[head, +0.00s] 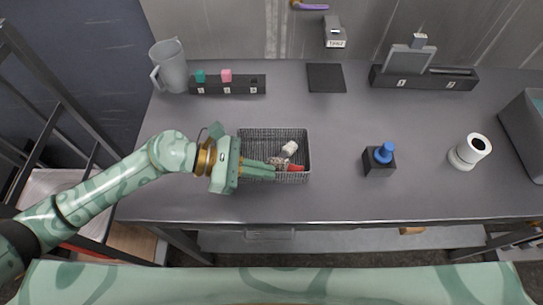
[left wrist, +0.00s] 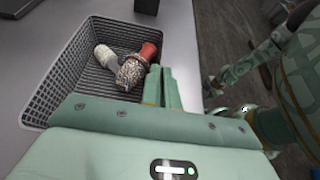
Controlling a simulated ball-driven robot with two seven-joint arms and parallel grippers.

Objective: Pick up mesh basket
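The mesh basket (head: 244,134) is a dark grey wire basket, upright on the table left of centre. It also shows in the left wrist view (left wrist: 60,75). A salt-and-pepper speckled piece (left wrist: 131,72), a whitish piece (left wrist: 104,54) and a red piece (left wrist: 149,50) lie inside it. My left gripper (head: 273,173) comes in from the left, its fingers reaching over the basket towards the red piece. In the left wrist view the fingers (left wrist: 161,72) lie close together at the basket's near side. I cannot see anything held between them. My right gripper does not show clearly in either view.
A grey jug (head: 171,68) and a black numbered holder (head: 228,86) stand behind the basket. A black pad (head: 326,78) lies at the back. A black block with a blue knob (head: 379,161) and a white cup (head: 468,152) stand to the right. Bare table lies between.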

